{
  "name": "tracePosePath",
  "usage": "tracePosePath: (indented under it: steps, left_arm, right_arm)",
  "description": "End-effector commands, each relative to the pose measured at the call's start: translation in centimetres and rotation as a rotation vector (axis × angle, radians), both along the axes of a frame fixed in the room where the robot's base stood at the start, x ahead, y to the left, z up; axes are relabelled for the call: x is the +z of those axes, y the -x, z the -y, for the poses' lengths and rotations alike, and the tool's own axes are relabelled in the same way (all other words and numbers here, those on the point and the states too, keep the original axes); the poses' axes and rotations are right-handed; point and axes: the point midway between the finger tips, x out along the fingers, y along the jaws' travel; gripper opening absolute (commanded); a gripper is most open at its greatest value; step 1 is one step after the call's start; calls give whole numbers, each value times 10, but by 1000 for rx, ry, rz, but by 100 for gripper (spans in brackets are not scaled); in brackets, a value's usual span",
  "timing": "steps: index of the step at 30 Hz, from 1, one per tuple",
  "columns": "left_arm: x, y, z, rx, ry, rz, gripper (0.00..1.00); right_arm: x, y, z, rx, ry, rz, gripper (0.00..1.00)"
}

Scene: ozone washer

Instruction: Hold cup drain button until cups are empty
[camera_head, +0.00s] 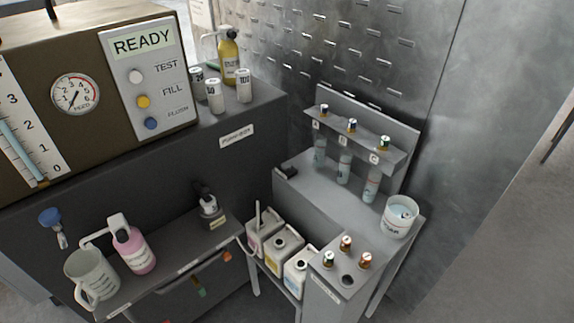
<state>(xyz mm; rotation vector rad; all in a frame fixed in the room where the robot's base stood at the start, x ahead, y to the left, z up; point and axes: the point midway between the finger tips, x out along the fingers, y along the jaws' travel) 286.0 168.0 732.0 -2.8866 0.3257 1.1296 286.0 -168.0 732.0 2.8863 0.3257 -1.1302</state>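Three clear tubes stand in a row on the grey stand (300,190) at the right. They are tube A (320,150), tube B (344,168) and tube C (371,186), below a shelf with matching letter labels. Each seems to hold some pale liquid, but the levels are too small to read. A small black part (287,172) sits at the stand's left edge; I cannot tell whether it is a button. No button marked as a cup drain can be read. Neither of my grippers is in view.
A machine panel (143,85) reads READY, with white, yellow and blue buttons. A white bucket (401,217) stands right of the tubes. Several jugs (283,252) sit low in the middle. A pitcher (92,278) and pink bottle (134,251) stand on the lower left shelf.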

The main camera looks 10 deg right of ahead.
Motion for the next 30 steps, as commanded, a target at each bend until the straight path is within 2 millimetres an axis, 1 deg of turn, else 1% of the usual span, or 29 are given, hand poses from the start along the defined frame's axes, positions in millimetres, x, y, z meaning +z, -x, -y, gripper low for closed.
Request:
tracePosePath:
  steps: [1,6,8,30]
  left_arm:
    - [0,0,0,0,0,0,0]
    - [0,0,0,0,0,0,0]
    - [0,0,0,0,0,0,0]
    - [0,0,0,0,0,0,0]
  right_arm:
    - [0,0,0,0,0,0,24]
    - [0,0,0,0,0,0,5]
    - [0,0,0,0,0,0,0]
    - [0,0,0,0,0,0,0]
